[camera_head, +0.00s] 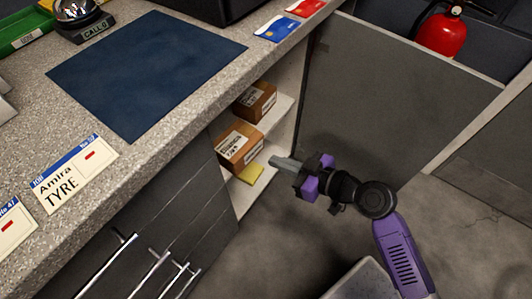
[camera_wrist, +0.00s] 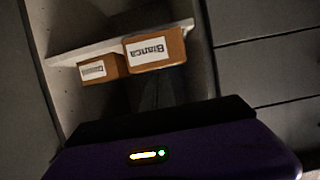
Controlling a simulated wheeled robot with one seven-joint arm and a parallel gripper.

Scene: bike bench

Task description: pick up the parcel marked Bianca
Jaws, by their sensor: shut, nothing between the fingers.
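The parcel marked Bianca (camera_wrist: 155,48) is a brown carton with a white label. In the wrist view it appears upside down, at the shelf's open front. I take it to be the nearer carton (camera_head: 226,163) in the head view, where its label is hard to read. A second brown carton (camera_head: 263,107) sits beside it, farther from the drawers; in the wrist view it is the smaller carton (camera_wrist: 115,67), its label unreadable. My gripper (camera_head: 275,163) is shut and empty, in front of the open cabinet, pointing toward the shelves and apart from the cartons.
A yellow item (camera_head: 250,173) lies by the nearer carton. The open cabinet door (camera_head: 400,110) stands to the right, behind my arm. Drawers with bar handles (camera_head: 150,262) are to the left. The speckled counter (camera_head: 200,110) overhangs the shelves. Bare floor (camera_head: 290,235) lies below.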

